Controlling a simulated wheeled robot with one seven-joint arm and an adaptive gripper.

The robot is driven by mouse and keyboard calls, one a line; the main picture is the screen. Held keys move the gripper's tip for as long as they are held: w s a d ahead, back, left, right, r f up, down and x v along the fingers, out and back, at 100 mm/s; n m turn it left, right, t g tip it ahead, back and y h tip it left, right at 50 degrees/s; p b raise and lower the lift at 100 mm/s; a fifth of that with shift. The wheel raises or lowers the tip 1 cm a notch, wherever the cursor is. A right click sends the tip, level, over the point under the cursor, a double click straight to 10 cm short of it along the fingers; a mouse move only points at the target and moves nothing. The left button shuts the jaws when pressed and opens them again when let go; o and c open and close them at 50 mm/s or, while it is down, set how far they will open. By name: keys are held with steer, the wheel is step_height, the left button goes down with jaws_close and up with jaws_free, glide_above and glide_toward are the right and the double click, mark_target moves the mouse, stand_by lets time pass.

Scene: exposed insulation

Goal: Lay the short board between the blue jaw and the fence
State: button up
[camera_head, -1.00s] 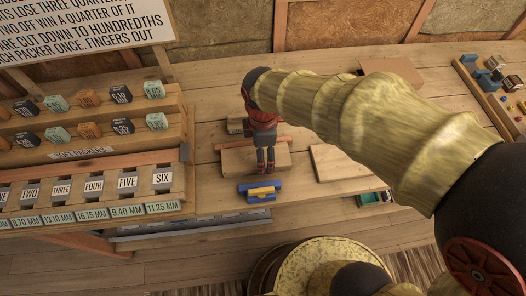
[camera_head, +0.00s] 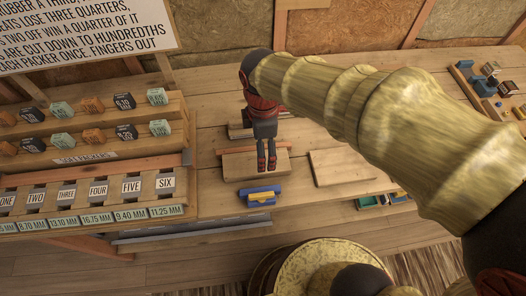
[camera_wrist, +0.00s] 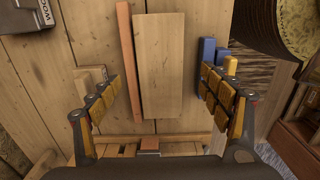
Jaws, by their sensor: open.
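A pale board (camera_head: 238,166) lies on the bench between a reddish wooden strip, which looks like the fence (camera_head: 226,151), and the blue jaw (camera_head: 261,188) with its yellow part. In the wrist view the board (camera_wrist: 160,65) lies lengthwise, with the strip (camera_wrist: 126,60) close along its left side and the blue jaw (camera_wrist: 207,50) apart on its right. My gripper (camera_head: 267,167) is open above the board. Its fingers (camera_wrist: 158,85) stand on either side of the board in the wrist view, empty. Whether this is the short board I cannot tell.
Another pale board (camera_head: 340,168) lies to the right on the bench. A stepped rack (camera_head: 90,160) of labelled packers stands at the left. A tray of small parts (camera_head: 490,88) sits far right. A round stool (camera_head: 315,268) stands before the bench.

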step_height(320, 180, up, 6)
steer(key=p, duration=0.1)
steer(key=s+d+r+m+t, duration=0.2)
steer(key=d+m, duration=0.5)
steer(key=s+d+r+m+t, duration=0.1)
steer(key=s+d+r+m, duration=0.2)
steer(key=d+m, duration=0.3)
steer(key=s+d+r+m+t, duration=0.2)
steer(key=d+r+m, duration=0.1)
steer(key=d+m, duration=0.4)
steer(key=d, duration=0.2)
steer(key=shift+s+d+r+m+t, duration=0.15)
steer(key=shift+s+d+m+t, duration=0.15)
steer(key=shift+d, duration=0.05)
